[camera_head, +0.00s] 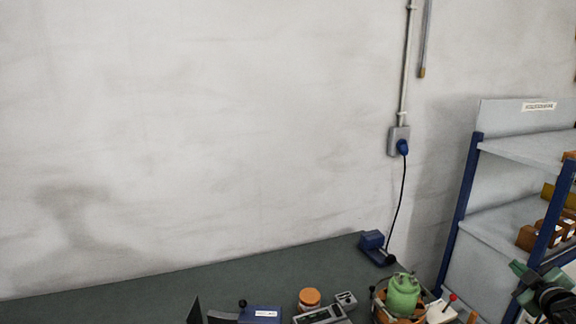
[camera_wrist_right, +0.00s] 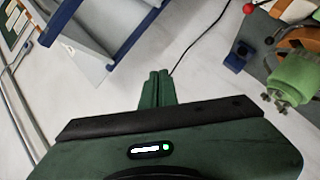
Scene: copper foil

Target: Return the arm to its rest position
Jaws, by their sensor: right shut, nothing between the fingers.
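My right gripper (camera_head: 522,280) is at the lower right edge of the head view, in front of the shelf rack and right of the bench. In the right wrist view its green fingers (camera_wrist_right: 157,80) are closed together with nothing between them. They point at open space between the rack and the bench, touching nothing. My left gripper is not in view.
A blue-posted shelf rack (camera_head: 468,185) holding small boxes stands at right. The dark bench (camera_head: 225,281) carries a green pot-like object (camera_head: 403,294), an orange-lidded jar (camera_head: 309,298) and a blue device (camera_head: 372,241). A cable runs up to a wall socket (camera_head: 398,140).

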